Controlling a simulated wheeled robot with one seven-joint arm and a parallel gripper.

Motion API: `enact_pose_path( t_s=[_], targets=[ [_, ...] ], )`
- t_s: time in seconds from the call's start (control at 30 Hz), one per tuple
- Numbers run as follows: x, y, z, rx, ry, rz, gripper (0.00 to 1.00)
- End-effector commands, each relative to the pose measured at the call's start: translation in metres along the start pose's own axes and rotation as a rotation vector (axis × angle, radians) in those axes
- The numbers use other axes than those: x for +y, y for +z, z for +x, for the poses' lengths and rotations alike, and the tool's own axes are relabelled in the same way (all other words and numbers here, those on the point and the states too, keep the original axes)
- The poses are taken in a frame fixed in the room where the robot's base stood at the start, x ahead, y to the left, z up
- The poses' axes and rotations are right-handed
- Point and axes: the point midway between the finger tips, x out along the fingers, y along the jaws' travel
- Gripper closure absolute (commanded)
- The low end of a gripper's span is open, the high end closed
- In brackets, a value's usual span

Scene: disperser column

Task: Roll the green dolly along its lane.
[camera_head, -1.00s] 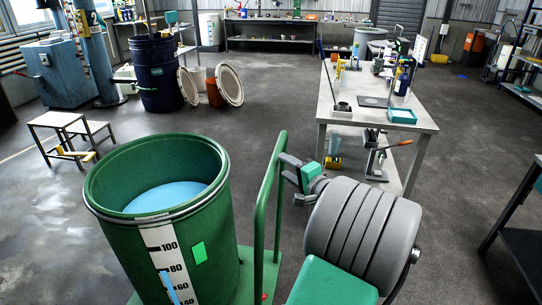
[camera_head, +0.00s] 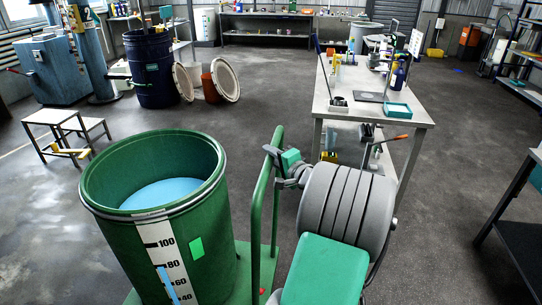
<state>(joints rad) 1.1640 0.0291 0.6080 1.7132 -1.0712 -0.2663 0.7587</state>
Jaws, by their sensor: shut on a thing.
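The green dolly (camera_head: 246,258) is at the lower middle, with an upright green handle frame on its right side. A green drum (camera_head: 205,232) stands on it, open at the top, with pale blue liquid (camera_head: 166,194) inside and a white scale strip on its front. My gripper (camera_head: 272,156) is at the dolly's handle (camera_head: 277,160), near its top, and is shut on it. My grey arm partly hides the gripper and the floor behind it.
A workbench (camera_head: 408,117) with tools stands ahead on the right. A grey step stool (camera_head: 62,118) is at the left. A dark blue drum (camera_head: 153,68) and leaning lids (camera_head: 226,80) stand farther back. Open floor (camera_head: 235,125) lies between them. A dark table (camera_head: 520,235) is at the right edge.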

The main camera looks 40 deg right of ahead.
Motion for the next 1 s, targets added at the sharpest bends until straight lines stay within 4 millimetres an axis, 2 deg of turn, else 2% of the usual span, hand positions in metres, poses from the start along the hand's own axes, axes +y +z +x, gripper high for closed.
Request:
enact_pose_path(
  t_s=[0.03,0.2,1.0],
  targets=[
    [0.0002,0.0001,0.0000,0.000,0.000,0.000,0.87],
    [0.0002,0.0001,-0.0001,0.000,0.000,0.000,1.00],
    [0.0006,0.0003,-0.0001,-0.001,0.001,0.000,1.00]
  ],
)
